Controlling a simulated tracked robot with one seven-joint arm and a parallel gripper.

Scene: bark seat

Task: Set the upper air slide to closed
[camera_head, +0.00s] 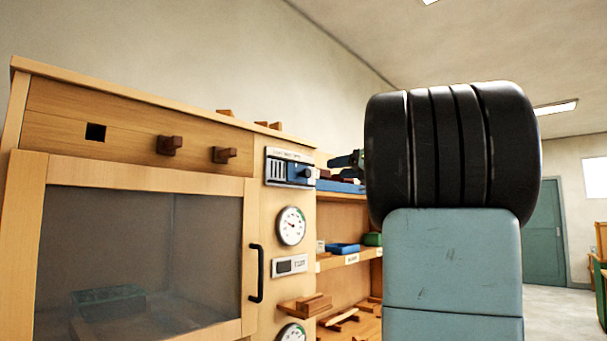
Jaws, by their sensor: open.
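The upper air slide (275,169) appears to be the small metal plate with dark slots and a blue-and-dark sliding part with a knob. It is high on the right post of the wooden cabinet (140,168). Its label is too small to read, and I cannot tell its setting. My gripper (346,160) shows only in part, just right of the plate at about its height. It is open and apart from the plate in the picture. The rest of it is hidden behind my thick black arm joint.
Below the plate are a round gauge (291,226), a small display (289,265) and a second gauge (291,334). The cabinet has a glass door with a black handle (256,273) and two brown knobs above. Shelves (340,261) with blocks stand behind, right.

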